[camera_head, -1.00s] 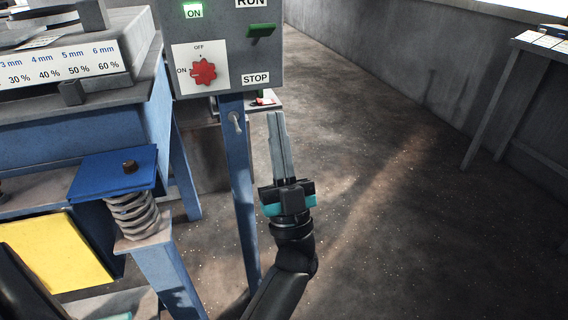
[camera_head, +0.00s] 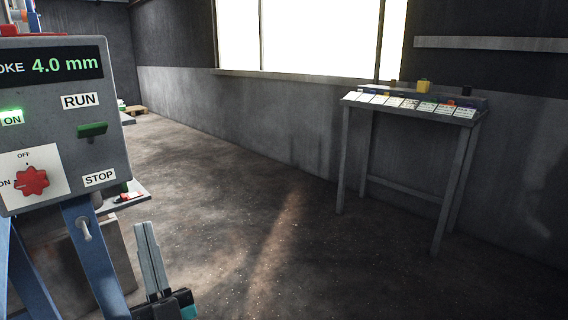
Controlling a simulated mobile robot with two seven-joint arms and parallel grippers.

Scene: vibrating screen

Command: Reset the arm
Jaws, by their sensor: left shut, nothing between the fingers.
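My left gripper (camera_head: 152,258) shows at the lower left of the head view. Its two grey fingers point up and lie together, shut with nothing between them. It is apart from the control box (camera_head: 60,125), which stands above and to the left of it. The lever sits nearer RUN than STOP. My right gripper is out of view.
A narrow table (camera_head: 409,113) with several cards and small items stands against the right wall. A blue post (camera_head: 92,250) carries the control box. A low shelf with a red item (camera_head: 129,197) is behind it. The middle floor (camera_head: 260,220) is clear.

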